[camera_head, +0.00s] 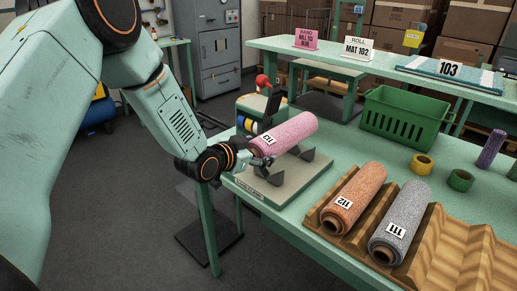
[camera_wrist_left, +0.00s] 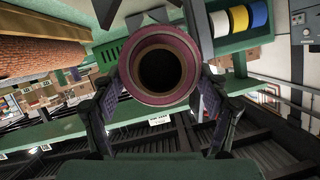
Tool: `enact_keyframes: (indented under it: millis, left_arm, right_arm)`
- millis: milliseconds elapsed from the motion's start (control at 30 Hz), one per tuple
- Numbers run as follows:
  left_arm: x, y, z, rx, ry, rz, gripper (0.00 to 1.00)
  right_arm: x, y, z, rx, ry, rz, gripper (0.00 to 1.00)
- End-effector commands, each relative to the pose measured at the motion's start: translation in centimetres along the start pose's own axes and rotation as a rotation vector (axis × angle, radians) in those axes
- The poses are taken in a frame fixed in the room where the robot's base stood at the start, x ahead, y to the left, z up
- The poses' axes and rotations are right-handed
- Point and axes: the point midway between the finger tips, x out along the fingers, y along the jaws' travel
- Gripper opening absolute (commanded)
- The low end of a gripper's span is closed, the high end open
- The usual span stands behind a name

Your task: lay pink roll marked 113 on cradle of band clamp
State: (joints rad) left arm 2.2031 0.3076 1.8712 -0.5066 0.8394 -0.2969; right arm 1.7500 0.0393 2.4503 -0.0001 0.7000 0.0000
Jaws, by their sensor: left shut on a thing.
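The pink roll marked 113 (camera_head: 288,132) lies roughly level over the band clamp (camera_head: 285,188) on the green table. Its label faces the near left end. The clamp's dark cradle blocks (camera_head: 276,176) show just below the roll; I cannot tell whether the roll touches them. My left gripper (camera_head: 262,160) is shut on the roll's near end. In the left wrist view, the roll's hollow end (camera_wrist_left: 160,72) sits between the two fingers of that gripper (camera_wrist_left: 160,108). My right gripper is not in view.
An orange roll marked 112 (camera_head: 355,196) and a grey roll marked 111 (camera_head: 402,216) lie in a wooden rack (camera_head: 455,250) to the right. A green basket (camera_head: 403,118) stands behind. A red-knobbed lever (camera_head: 263,82) and tape spools stand just behind the clamp.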

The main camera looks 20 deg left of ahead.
Motion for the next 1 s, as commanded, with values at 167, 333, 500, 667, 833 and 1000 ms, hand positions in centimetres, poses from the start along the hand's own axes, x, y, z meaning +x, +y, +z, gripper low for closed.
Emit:
enact_keyframes:
  millis: [167, 333, 500, 667, 833, 1000]
  left_arm:
    - [0.7, 0.3, 1.6, 0.001, 0.002, 0.0, 0.35]
    - [1.2, 0.7, 2.9, 0.001, 0.003, -0.001, 0.35]
    - [1.6, 1.0, 3.9, 0.001, 0.003, -0.001, 0.35]
    - [1.8, 1.1, 4.2, 0.001, 0.003, -0.001, 0.35]
    - [1.8, 1.1, 4.1, 0.001, 0.003, 0.0, 0.35]
    - [1.7, 1.1, 4.1, 0.001, 0.002, 0.0, 0.85]
  right_arm:
    - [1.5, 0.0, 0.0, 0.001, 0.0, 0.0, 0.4]
    - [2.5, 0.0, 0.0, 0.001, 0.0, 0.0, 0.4]
    - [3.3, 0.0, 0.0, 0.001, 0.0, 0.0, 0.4]
    - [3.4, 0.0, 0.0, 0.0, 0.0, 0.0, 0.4]
    - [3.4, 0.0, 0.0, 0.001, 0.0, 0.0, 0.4]
    - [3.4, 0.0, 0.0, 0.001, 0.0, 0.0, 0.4]
